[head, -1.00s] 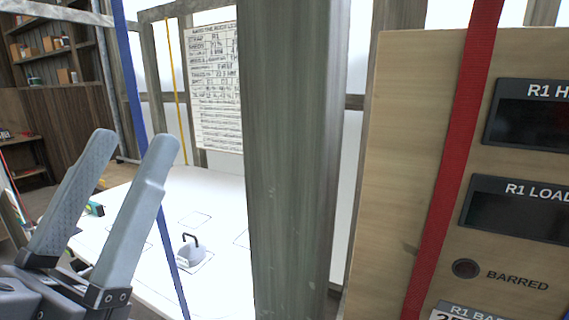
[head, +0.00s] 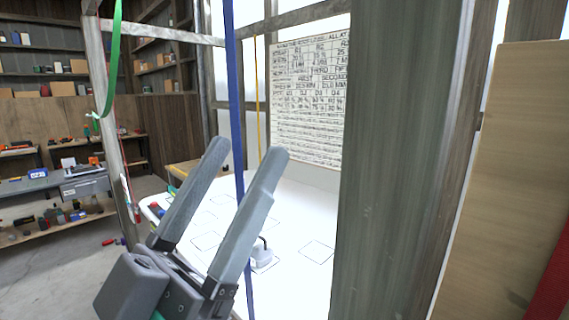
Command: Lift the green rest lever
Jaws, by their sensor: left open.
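My left gripper (head: 245,150) is open and empty, with its two grey fingers pointing up and slightly right in the head view. A blue strap (head: 235,90) runs down the picture between the fingertips and passes behind the right finger lower down. A green strap (head: 113,55) hangs at the upper left, beside a metal post, with a small green piece (head: 95,117) near its lower end. I cannot make out a green rest lever for certain. My right gripper is not in view.
A white table (head: 300,210) with marked outlines carries a grey weight with a handle (head: 262,254). A thick wooden post (head: 390,160) stands to the right, with a pale board (head: 510,170) beyond. A written chart (head: 310,105), yellow cord (head: 257,90) and shelves (head: 60,85) are behind.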

